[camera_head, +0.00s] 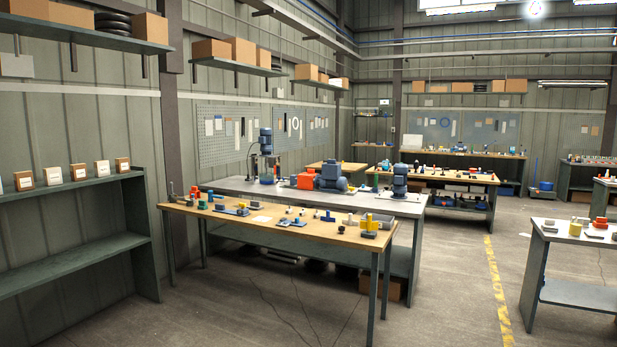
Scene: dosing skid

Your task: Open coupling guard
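I see the workshop from a distance. On the grey bench stands an orange-red box-like part (307,181) directly left of a large blue motor or pump body (331,177). The orange-red part may be the coupling guard, but it is too small to tell, and I cannot make out a hinge or latch or whether it is open. An upright blue motor unit (266,155) stands further left on the same bench, and another blue unit (400,180) stands at its right end. Neither of my grippers is in view.
A wooden-topped table (330,234) with several small parts stands in front of the grey bench (232,186). A green shelf unit (70,190) with several small boxes is on the left. Another bench (575,295) is at the right. Floor is clear around the yellow line (497,285).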

